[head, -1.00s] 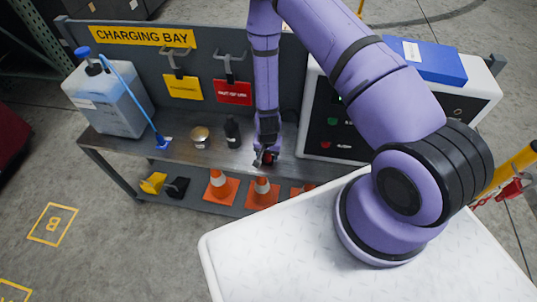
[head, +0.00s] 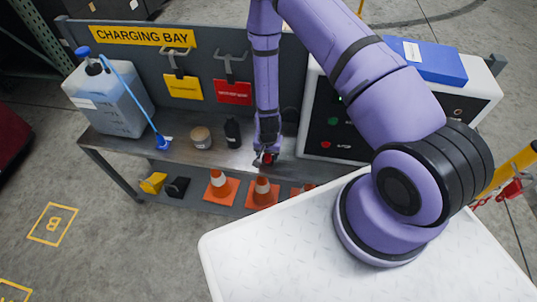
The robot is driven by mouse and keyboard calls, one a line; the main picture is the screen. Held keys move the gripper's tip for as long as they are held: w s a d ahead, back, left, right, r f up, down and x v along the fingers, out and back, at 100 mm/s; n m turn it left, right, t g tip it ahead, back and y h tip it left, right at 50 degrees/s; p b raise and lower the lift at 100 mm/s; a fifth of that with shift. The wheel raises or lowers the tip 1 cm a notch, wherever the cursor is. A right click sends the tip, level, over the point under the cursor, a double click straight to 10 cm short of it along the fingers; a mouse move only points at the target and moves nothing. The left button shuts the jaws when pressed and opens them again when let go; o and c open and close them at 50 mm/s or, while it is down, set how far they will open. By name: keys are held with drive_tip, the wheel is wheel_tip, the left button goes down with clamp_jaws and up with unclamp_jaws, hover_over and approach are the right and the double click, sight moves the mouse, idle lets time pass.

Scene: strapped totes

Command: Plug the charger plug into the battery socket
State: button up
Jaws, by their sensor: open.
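My gripper (head: 265,160) is at the front of the grey bench, pointing down, left of the white charger cabinet. A small red thing (head: 267,158) shows at its fingertips; I cannot tell whether it is the charger plug or whether the fingers touch it. The gripper is open. The white cabinet with a black front panel (head: 325,115) stands on the right of the bench, partly behind my arm. I cannot make out a battery socket or a charger cable.
A jug (head: 110,105) with a blue hose, a tan round container (head: 201,138) and a black bottle (head: 233,133) stand on the bench (head: 180,157). Orange cones (head: 221,187) are on the lower shelf. A blue box (head: 428,62) lies on the cabinet.

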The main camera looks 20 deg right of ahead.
drive_tip(key=shift+s+d+f, duration=0.25)
drive_tip(key=shift+s+f, duration=0.1)
drive_tip(key=shift+f, duration=0.1)
clamp_jaws()
drive_tip(key=shift+d, duration=0.1)
drive_tip(key=shift+r, duration=0.6)
drive_tip(key=shift+w+a+r, duration=0.1)
drive_tip(key=shift+a+r, duration=0.1)
drive_tip(key=shift+r, duration=2.05)
drive_tip(key=shift+r, duration=0.2)
drive_tip(key=shift+r, duration=2.9)
